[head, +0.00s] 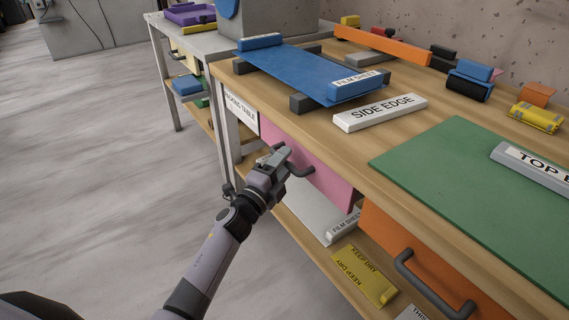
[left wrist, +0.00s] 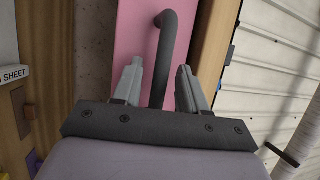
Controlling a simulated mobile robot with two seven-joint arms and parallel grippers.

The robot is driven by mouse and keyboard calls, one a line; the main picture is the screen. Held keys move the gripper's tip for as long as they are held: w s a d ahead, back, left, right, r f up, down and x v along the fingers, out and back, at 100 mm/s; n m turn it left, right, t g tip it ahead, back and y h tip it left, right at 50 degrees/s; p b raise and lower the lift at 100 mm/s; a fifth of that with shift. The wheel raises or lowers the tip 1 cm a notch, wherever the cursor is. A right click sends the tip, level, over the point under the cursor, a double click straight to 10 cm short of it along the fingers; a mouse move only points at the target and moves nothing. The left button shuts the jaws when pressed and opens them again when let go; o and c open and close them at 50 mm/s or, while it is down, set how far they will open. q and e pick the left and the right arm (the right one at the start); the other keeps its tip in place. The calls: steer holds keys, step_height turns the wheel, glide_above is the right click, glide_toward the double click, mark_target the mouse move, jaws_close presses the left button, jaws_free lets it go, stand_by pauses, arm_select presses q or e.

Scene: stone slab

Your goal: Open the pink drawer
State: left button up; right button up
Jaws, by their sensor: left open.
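The pink drawer (head: 322,180) sits under the near edge of the wooden table and looks closed. Its dark bar handle (head: 303,168) sticks out from its front. My left gripper (head: 283,155) is at the handle. In the left wrist view the pink drawer front (left wrist: 138,32) fills the middle, and the handle (left wrist: 165,50) runs down between the two fingers of my open left gripper (left wrist: 160,82). Whether a finger touches the handle I cannot tell. My right gripper is not in view.
An orange drawer (head: 385,228) with a dark handle (head: 430,285) is to the right. A yellow packet (head: 364,277) lies on the lower shelf. On the tabletop (head: 300,125) are a blue sheet (head: 305,72), a SIDE EDGE block (head: 380,113) and a green mat (head: 450,165). The floor at left is clear.

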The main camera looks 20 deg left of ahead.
arm_select(q)
steer(key=shift+w, duration=0.25)
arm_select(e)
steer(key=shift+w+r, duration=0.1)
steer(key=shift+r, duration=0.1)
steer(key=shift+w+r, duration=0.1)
arm_select(q)
jaws_close()
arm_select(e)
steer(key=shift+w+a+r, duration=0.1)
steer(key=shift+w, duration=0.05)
arm_select(q)
steer(key=shift+s, duration=0.1)
steer(key=s+a+p, duration=0.5)
steer(key=s+a, duration=0.7)
steer(key=s, duration=0.4)
steer(key=shift+s+a+p, duration=0.15)
steer(key=shift+a+p, duration=0.15)
steer(key=shift+a, duration=0.05)
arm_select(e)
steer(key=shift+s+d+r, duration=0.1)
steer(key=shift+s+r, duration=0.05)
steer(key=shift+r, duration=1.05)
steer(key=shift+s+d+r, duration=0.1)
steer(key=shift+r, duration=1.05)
arm_select(q)
jaws_free()
